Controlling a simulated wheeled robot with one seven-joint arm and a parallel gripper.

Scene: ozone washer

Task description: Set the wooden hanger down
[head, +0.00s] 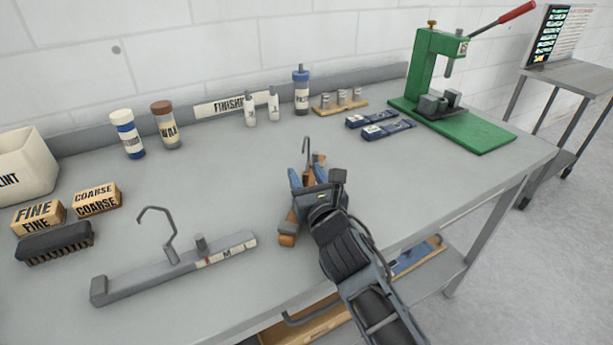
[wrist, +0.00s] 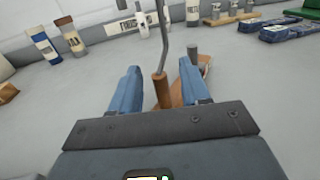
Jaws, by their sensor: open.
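The wooden hanger (head: 287,239) lies on the grey workbench below my gripper, its brown bar running from front left to back right. Its metal hook (head: 306,150) stands upright beyond my gripper. In the wrist view the hook's shank (wrist: 164,50) rises from a brown wooden peg (wrist: 161,90) between my fingers. My gripper (head: 308,175) has blue fingers and is open around the hanger's middle; it also shows in the wrist view (wrist: 160,85). My gripper hides much of the bar, and I cannot tell whether the fingers touch it.
A grey hanger-shaped gauge (head: 140,280) with a hook lies at front left. FINE and COARSE blocks (head: 96,199) and a brush (head: 55,241) are at left. Bottles (head: 166,125) and blue packets (head: 388,130) stand farther back. A green press (head: 470,125) is at right. Bench around the hanger is clear.

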